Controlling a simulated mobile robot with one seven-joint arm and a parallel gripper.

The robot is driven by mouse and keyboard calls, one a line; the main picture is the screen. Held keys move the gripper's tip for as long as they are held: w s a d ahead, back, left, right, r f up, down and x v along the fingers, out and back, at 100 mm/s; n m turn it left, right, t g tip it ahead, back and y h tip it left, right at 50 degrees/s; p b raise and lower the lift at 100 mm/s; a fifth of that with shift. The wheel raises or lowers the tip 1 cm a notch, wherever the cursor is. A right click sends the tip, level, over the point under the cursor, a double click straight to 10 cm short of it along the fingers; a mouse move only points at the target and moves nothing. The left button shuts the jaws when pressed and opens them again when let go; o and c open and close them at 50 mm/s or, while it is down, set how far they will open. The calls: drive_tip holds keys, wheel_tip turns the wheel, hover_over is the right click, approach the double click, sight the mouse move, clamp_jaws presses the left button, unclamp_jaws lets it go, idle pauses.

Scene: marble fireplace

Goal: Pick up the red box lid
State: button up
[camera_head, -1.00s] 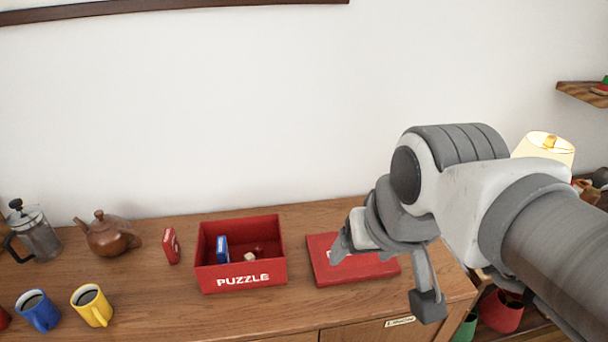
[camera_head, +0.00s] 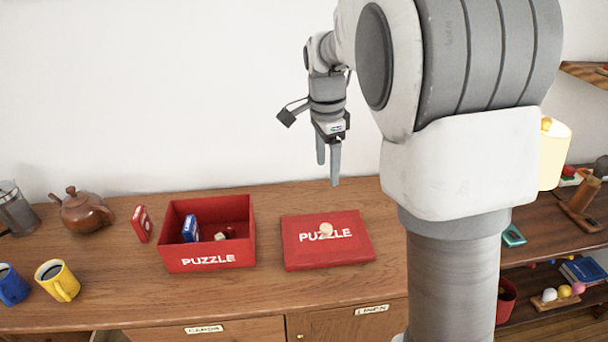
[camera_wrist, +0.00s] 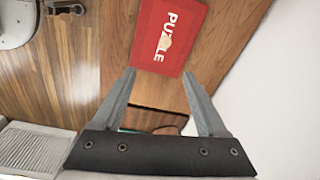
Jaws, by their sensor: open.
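The red box lid (camera_head: 312,252), marked PUZZLE, lies flat on the wooden cabinet top to the right of the open red box (camera_head: 240,254). A small pale knob or piece sits on the lid's upper face. My gripper (camera_head: 328,178) is above the lid with its fingers pointing down, open and empty, apart from the lid. In the wrist view the red lid (camera_wrist: 180,52) shows ahead, beyond the open fingers of my gripper (camera_wrist: 157,78). Its far edge is cut off there.
A blue box (camera_head: 190,230) and small pieces lie in the red box. A small red box (camera_head: 141,224), a teapot (camera_head: 84,212), a yellow mug (camera_head: 58,281) and a blue mug (camera_head: 12,286) stand to the left. A lamp (camera_head: 552,152) is at the right.

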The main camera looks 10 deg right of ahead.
drive_tip(key=w+f+m, duration=0.2)
drive_tip(key=w+f, duration=0.1)
drive_tip(key=f, duration=0.1)
drive_tip(key=b, duration=0.2)
hover_over(326, 227)
drive_tip(key=shift+g+h, duration=0.3)
drive_tip(key=f, duration=1.2)
drive_tip(key=shift+w+a, duration=0.3)
drive_tip(key=f, duration=0.5)
drive_tip(key=shift+s+d+f, duration=0.15)
drive_tip(key=shift+s+d, duration=0.05)
drive_tip(key=shift+d, duration=0.05)
clamp_jaws()
